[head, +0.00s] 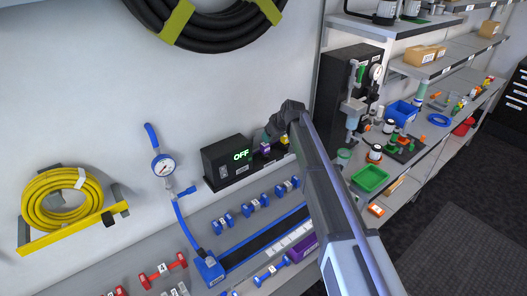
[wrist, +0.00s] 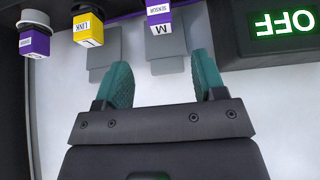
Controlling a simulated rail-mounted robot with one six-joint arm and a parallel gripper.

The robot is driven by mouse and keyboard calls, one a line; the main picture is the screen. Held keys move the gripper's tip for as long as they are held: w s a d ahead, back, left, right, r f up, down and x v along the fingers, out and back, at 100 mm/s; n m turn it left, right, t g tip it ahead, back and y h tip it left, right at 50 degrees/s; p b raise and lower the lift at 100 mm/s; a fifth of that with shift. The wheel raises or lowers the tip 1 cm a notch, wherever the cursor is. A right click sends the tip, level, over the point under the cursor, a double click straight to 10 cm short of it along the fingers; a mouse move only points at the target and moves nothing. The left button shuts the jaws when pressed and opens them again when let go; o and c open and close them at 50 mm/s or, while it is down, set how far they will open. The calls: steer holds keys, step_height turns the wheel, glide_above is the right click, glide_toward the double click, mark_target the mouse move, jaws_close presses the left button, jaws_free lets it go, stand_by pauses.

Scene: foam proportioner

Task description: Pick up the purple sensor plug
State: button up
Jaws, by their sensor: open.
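In the wrist view, a purple block plug (wrist: 158,18) with a white label reading SENSOR hangs at the top edge, cut off by the frame. My gripper (wrist: 163,75) is open and empty, its two teal fingers apart. The plug lies beyond the fingertips, roughly in line with the gap between them, and does not appear to be held. A second purple block (wrist: 36,43) with a grey round top is at the far left; its label is hard to read. In the head view my gripper (head: 268,137) is by the wall, its fingers too small to judge.
A yellow LINK plug (wrist: 88,29) hangs between the two purple blocks. The black OFF display box (head: 228,160) is close by on the left in the head view. A gauge with a blue hose (head: 163,166) and blue dumbbell-like parts (head: 256,202) are nearby.

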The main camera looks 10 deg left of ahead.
mark_target(265, 145)
steer(key=b+x, duration=0.3)
steer(key=x, duration=0.2)
steer(key=shift+f, duration=0.25)
steer(key=shift+r, duration=0.15)
steer(key=b+x, duration=0.4)
steer(key=x, duration=0.1)
steer(key=shift+s+d+f+b, duration=0.1)
steer(key=shift+f+b, duration=0.1)
steer(key=shift+b, duration=0.15)
steer(key=shift+r, duration=0.25)
steer(key=shift+c, duration=0.2)
steer(key=c, duration=1)
steer(key=shift+p, duration=0.3)
